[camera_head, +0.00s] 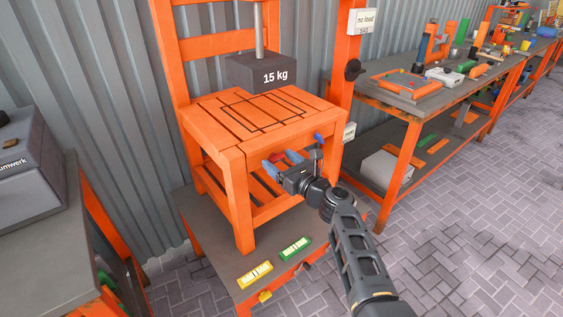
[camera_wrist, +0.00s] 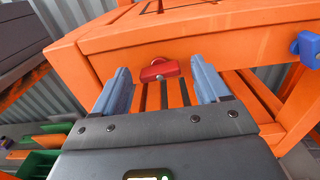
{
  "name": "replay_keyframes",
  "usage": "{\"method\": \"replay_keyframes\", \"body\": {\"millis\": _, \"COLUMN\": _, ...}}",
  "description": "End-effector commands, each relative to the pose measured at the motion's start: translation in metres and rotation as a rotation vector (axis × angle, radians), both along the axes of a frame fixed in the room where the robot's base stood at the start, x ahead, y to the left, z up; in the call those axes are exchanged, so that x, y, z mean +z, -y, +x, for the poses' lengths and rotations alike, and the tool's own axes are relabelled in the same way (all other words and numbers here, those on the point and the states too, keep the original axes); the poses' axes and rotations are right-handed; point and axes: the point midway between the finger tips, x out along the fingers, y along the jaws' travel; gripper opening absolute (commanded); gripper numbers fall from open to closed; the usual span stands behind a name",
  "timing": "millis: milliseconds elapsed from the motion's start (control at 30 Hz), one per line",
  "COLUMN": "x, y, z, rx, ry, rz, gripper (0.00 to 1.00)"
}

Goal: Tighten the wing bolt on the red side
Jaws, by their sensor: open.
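The red wing bolt (camera_wrist: 160,71) sits on the orange wooden front rail (camera_wrist: 200,35) of a slatted orange stand (camera_head: 245,115). A bit of red near my gripper in the head view (camera_head: 277,157) is probably this bolt, mostly hidden. My gripper (camera_wrist: 162,78) has blue-grey fingers, spread apart and empty. In the wrist view one fingertip shows on each side of the red bolt, with gaps to both. I cannot tell how deep the bolt lies between them. A blue wing bolt (camera_wrist: 307,48) is on the same stand, to the right; it also shows in the head view (camera_head: 318,137).
A dark 15 kg weight (camera_head: 262,74) hangs on a rod above the stand. Yellow (camera_head: 255,274) and green (camera_head: 290,249) levels lie on the grey platform (camera_head: 215,235) below. A workbench (camera_head: 440,95) stands right, a grey machine (camera_head: 30,165) left. Paved floor is open at right.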

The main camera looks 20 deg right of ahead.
Motion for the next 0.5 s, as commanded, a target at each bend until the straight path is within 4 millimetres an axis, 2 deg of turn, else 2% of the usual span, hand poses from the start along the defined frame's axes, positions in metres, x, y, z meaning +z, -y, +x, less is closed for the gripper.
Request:
{"method": "replay_keyframes", "body": {"millis": 167, "x": -0.001, "y": 0.003, "z": -0.010, "rx": 0.000, "ry": -0.002, "rz": -0.002, "gripper": 0.74}}
{"method": "replay_keyframes", "body": {"millis": 500, "x": -0.001, "y": 0.018, "z": -0.057, "rx": 0.000, "ry": -0.001, "rz": -0.003, "gripper": 0.74}}
